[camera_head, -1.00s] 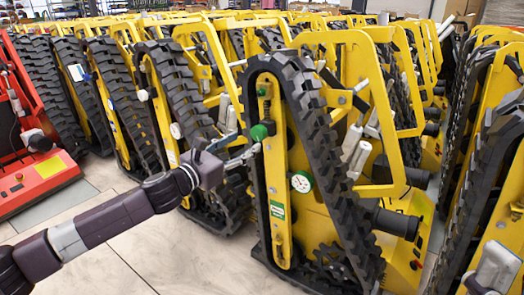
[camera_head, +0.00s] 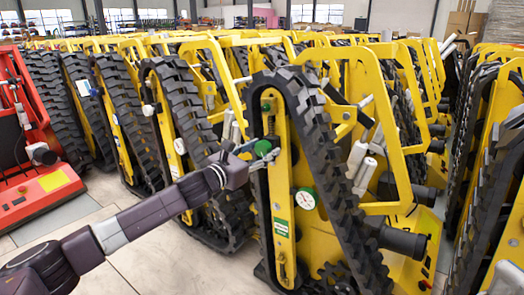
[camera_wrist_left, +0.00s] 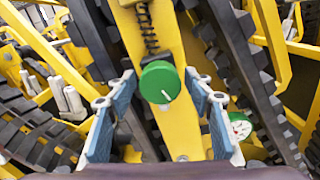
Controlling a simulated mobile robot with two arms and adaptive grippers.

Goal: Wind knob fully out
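The green round knob (camera_head: 262,147) sits on the yellow upright frame of the nearest tracked carrier (camera_head: 283,190). In the left wrist view the knob (camera_wrist_left: 160,82) faces me and has a short white line on its face. A dark coil spring (camera_wrist_left: 147,28) shows above it. My left gripper (camera_head: 252,158) is at the knob from the left. In the left wrist view its two blue-grey fingers (camera_wrist_left: 161,84) stand apart, one on each side of the knob. Narrow gaps seem to show beside the knob; I cannot tell whether either fingertip touches it. My right gripper is not in view.
A green-rimmed white gauge (camera_head: 305,199) is below right of the knob. Black tracks (camera_head: 335,170) flank the yellow frame closely. More yellow carriers stand in rows behind and at right. A red machine (camera_head: 38,185) is at left. Tiled floor (camera_head: 130,262) is bare at front left.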

